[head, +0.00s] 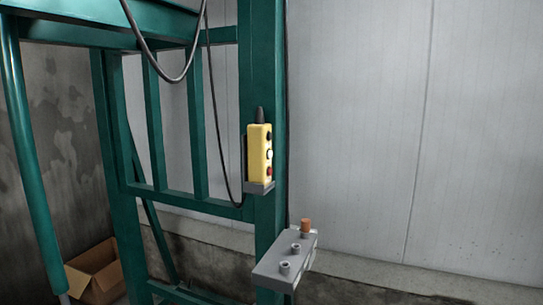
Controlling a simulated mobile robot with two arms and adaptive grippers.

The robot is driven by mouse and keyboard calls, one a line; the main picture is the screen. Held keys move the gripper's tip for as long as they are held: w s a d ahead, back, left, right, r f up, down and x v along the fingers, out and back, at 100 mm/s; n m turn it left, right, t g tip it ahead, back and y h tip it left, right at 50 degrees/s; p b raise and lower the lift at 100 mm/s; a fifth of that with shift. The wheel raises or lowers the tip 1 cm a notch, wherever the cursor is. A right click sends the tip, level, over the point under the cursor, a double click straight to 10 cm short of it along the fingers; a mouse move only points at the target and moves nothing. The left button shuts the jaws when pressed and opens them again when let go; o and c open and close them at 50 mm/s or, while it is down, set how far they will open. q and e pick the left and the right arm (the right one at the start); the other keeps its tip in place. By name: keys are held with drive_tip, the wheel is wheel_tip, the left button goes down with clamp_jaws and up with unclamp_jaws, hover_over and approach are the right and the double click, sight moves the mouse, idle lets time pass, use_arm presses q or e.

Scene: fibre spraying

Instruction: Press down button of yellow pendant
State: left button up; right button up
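The yellow pendant (256,154) stands upright in a small grey holder (259,188) on a green steel post, near the middle of the head view. Its right-hand face carries a dark button at the top, a white one in the middle and a red one at the bottom. A black cable gland tops it, and a dark cable hangs beside it. Neither of my grippers is in view, so nothing of mine is seen touching the pendant.
A grey box (283,262) with grey knobs and an orange one (306,227) juts out below the pendant. The green frame (265,80) fills the left and centre. An open cardboard box (95,272) lies at lower left. A pale panel wall (400,120) stands behind at right.

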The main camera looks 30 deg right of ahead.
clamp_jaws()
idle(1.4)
